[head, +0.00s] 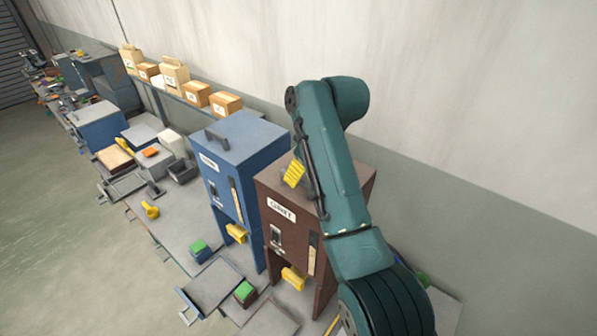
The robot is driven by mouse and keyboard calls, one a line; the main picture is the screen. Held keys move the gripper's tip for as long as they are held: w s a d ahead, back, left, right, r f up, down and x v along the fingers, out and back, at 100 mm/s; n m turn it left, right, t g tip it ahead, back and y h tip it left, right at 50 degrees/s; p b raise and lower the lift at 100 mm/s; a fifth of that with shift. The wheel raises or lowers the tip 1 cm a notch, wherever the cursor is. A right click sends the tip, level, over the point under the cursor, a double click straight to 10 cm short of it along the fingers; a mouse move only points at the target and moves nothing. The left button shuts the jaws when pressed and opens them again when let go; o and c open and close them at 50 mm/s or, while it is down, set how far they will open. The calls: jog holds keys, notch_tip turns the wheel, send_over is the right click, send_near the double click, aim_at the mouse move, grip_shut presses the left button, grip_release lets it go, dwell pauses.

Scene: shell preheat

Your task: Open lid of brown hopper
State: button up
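The brown hopper (268,228) stands at the right end of the bench in the head view, with a white label on its front. Its flat lid (265,176) looks closed. My teal arm covers the middle of the lid and part of the hopper's front. My gripper (293,174) is mostly hidden by the arm; a yellow ribbed piece that looks like one of its fingers shows over the left part of the lid. I cannot tell whether it touches the lid or a handle, or whether the gripper is open or shut.
A blue hopper (243,140) with a dark lid handle (217,138) stands close to the left. Cardboard boxes (225,103) line a shelf along the wall. Trays (214,284) and small green-topped blocks lie in front. Yellow pieces (294,279) stick out low on both hopper fronts.

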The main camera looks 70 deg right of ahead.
jog(key=shift+x, duration=0.75)
jog(key=shift+o, duration=0.2)
grip_shut()
